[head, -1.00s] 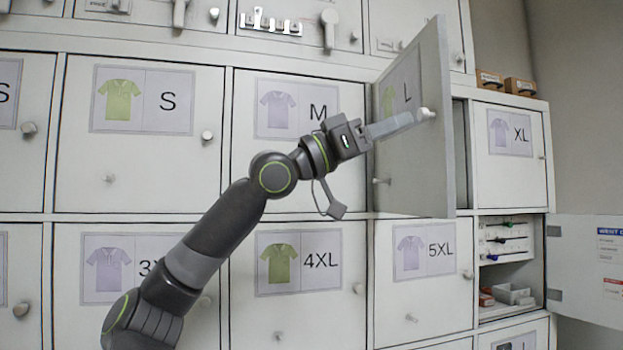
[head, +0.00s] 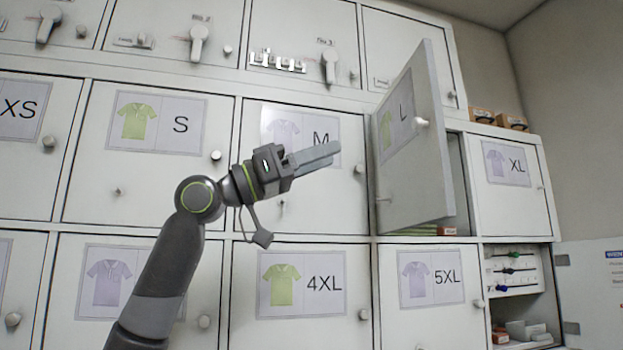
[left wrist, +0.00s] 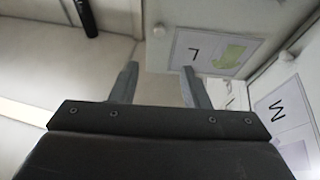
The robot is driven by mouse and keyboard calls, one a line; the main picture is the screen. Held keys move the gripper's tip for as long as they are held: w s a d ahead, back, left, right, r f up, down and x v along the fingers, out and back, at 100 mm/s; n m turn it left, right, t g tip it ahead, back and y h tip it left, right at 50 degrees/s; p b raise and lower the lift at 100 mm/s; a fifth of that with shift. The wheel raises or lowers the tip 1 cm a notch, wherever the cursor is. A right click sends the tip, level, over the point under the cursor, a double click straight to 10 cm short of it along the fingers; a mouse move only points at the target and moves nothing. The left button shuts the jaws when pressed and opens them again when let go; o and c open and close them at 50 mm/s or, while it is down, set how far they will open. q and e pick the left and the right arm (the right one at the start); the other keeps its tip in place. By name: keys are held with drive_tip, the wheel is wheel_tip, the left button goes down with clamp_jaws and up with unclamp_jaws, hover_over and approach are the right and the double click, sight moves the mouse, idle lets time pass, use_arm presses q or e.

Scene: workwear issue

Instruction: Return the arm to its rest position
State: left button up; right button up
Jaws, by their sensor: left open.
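My left arm comes up from the bottom left in the head view. Its left gripper (head: 318,156) is in front of the M locker door (head: 340,190), partly covering its label. In the left wrist view the two fingers of the gripper (left wrist: 157,88) stand apart with nothing between them. The L locker door (head: 415,160) stands open to the right of the gripper, apart from it. The L door also shows upside down in the left wrist view (left wrist: 265,20). My right gripper is in neither view.
Closed doors marked S (head: 160,185), 4XL (head: 300,325), 5XL (head: 430,322) and XL (head: 510,205) surround the arm. A small open compartment (head: 520,310) at lower right holds several items. Its door (head: 590,300) stands out to the right. Two brown boxes (head: 497,119) sit on top.

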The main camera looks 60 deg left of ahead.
use_arm(q)
drive_tip(key=shift+s+a+f, duration=0.25)
drive_tip(key=shift+s+a, duration=0.05)
drive_tip(key=shift+s, duration=0.3)
drive_tip(key=shift+w, duration=0.1)
